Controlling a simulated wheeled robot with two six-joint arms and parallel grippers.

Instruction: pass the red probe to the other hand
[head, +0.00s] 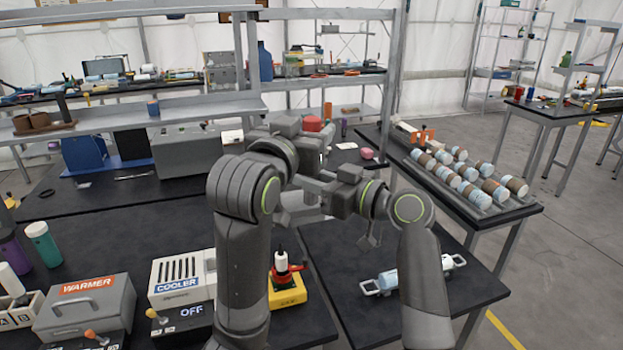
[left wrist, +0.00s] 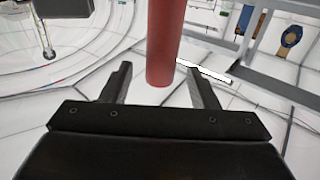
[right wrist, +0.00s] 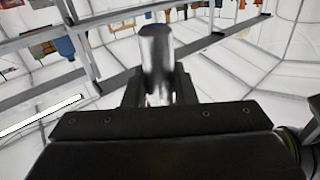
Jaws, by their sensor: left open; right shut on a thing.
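The red probe (left wrist: 166,40) shows in the left wrist view as an upright red cylinder between and beyond the fingers of my left gripper (left wrist: 155,78). Those fingers are apart, with a gap beside the probe on each side. In the right wrist view my right gripper (right wrist: 157,78) is shut on a grey metallic rod (right wrist: 157,50), which appears to be the probe's other part. In the head view my arms meet near the middle, and my left gripper (head: 318,142) is near a small red shape that I cannot surely tell as the probe. My arms hide much there.
A black bench on the left bears a warmer box (head: 85,308), a cooler box (head: 182,278) and a yellow base (head: 287,291). A tray of several cylinders (head: 490,208) lies at the right. A handled cylinder (head: 388,281) lies on the lower right table.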

